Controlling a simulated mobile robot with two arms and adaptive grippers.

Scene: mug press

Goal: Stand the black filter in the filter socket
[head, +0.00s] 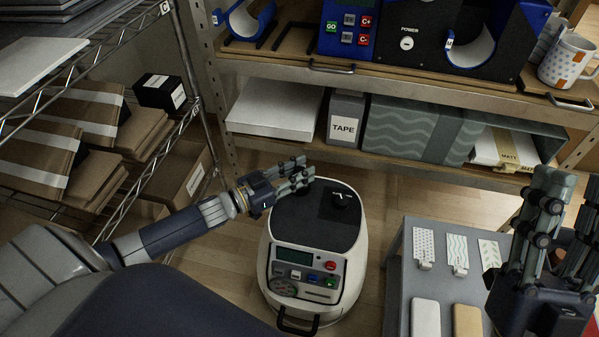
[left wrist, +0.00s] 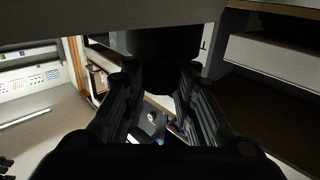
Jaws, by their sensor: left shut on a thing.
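My left gripper (head: 306,178) reaches in over the dark top of the white machine (head: 357,240). In the left wrist view its fingers (left wrist: 158,85) are closed on a dark round thing, which I take for the black filter (left wrist: 165,48). In the head view the filter is hard to tell from the dark top. A black round piece (head: 343,199) shows there beside a dark square with a white mark, just right of the fingertips; I cannot tell whether they touch. The filter socket is not clearly seen. My right gripper (head: 568,200) is open and empty, pointing up at the right.
A grey table (head: 395,290) with patterned packets and cases stands right of the machine. A shelf (head: 300,140) behind it holds a TAPE box (head: 345,118), and a mug (head: 566,62) stands higher up. A wire rack (head: 190,110) with boxes is at the left.

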